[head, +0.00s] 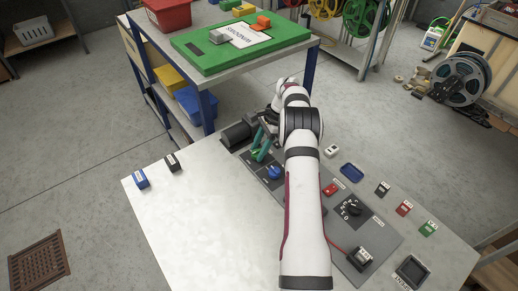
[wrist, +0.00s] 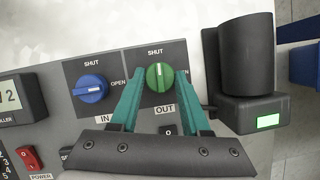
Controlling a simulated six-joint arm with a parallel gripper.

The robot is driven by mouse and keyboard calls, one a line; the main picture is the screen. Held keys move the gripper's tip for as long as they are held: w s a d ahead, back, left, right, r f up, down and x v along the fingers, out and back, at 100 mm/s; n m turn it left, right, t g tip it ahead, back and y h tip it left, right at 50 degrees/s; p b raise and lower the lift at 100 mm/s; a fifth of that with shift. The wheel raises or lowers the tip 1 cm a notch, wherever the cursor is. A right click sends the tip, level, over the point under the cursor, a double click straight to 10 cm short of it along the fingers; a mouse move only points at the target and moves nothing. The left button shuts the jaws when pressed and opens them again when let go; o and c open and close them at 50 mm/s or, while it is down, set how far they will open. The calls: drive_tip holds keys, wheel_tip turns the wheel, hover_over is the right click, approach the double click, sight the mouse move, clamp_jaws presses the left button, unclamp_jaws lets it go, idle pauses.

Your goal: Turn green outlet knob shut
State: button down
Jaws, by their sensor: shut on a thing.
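The green outlet knob (wrist: 160,77) is on the grey panel above the OUT label in the wrist view. Its white mark stands about upright, towards the SHUT label above it. My gripper (wrist: 159,84) is shut on this knob, with one teal finger on each side. In the head view my gripper (head: 262,147) reaches down to the far left part of the panel, and its fingers and wrist hide the green knob. The blue inlet knob (wrist: 89,88) sits to the left, its white mark pointing right towards OPEN; the head view also shows it (head: 275,172).
A black device with a lit green screen (wrist: 268,120) stands close to the right of the green knob. A red power switch (wrist: 29,158) is at lower left. In the head view, blue (head: 141,179) and black (head: 173,162) blocks lie on the clear left tabletop.

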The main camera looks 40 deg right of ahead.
drive_tip(key=shift+n, duration=0.4)
drive_tip(key=shift+c, duration=1.9)
unclamp_jaws()
drive_tip(key=w+v, duration=0.1)
drive_tip(key=v, duration=1)
drive_tip(key=shift+s+d+r, duration=0.25)
drive_tip(key=shift+s+r, duration=0.15)
drive_tip(key=shift+s, duration=0.05)
